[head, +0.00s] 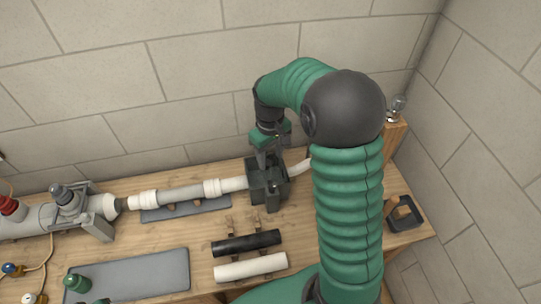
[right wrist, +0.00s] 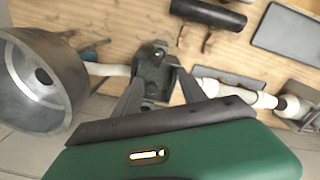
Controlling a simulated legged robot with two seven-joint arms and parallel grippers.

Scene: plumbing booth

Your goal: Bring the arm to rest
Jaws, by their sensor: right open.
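My right arm (head: 347,205) is green with a dark elbow and reaches over the right part of the bench. Its gripper (head: 268,152) points down just above a dark clamp block (head: 268,186). In the right wrist view the open fingers (right wrist: 160,85) stand apart on either side of the block (right wrist: 152,72), with nothing seen held between them. I cannot tell whether they touch it. A white and grey pipe run (head: 180,195) enters the block from the left, and a pale curved piece (head: 299,167) shows on its right.
A black pipe (head: 246,243) and a white pipe (head: 250,267) lie on holders in front. A metal cup (right wrist: 40,80) looms near the wrist.

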